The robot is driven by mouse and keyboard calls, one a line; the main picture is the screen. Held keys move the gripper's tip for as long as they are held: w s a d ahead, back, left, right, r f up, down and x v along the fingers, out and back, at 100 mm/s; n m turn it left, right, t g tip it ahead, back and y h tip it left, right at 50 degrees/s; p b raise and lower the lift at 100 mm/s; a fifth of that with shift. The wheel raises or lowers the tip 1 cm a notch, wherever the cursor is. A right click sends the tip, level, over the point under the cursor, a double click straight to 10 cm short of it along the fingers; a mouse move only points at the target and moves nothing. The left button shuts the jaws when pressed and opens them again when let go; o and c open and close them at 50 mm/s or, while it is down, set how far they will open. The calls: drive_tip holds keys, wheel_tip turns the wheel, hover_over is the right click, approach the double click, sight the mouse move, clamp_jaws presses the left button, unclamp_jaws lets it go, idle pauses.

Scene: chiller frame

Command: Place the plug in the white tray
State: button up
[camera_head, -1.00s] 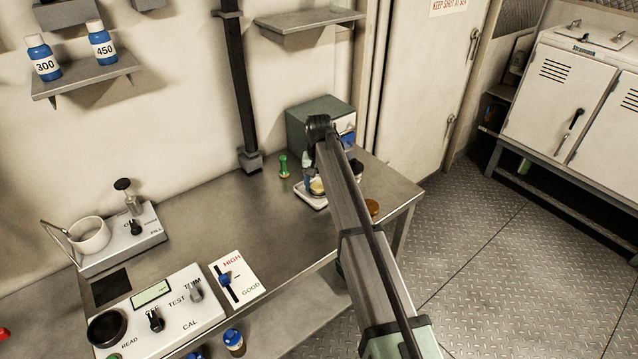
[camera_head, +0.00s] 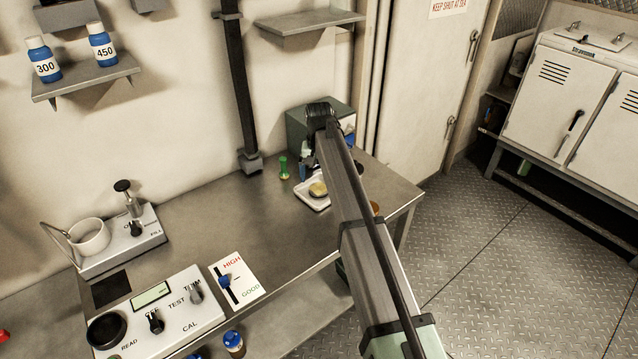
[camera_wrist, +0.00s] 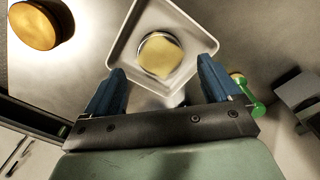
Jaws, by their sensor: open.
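The white tray (camera_head: 312,205) stands on the steel bench, partly behind my arm in the head view. It also shows in the wrist view (camera_wrist: 123,50). A round piece with a pale yellow top and metal rim, apparently the plug (camera_wrist: 160,56), lies inside the tray. It also shows in the head view (camera_head: 318,188). My gripper (camera_wrist: 161,68) is open, its two blue fingers apart and empty above the tray's near side. The plug shows beyond and between the fingertips in the wrist view, clear of both.
A grey-green box (camera_head: 300,125) is behind. The bench middle (camera_head: 230,220) is clear.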

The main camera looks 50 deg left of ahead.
sight(319, 188)
wheel_tip(319, 188, up, 8)
idle(0.4)
idle(0.4)
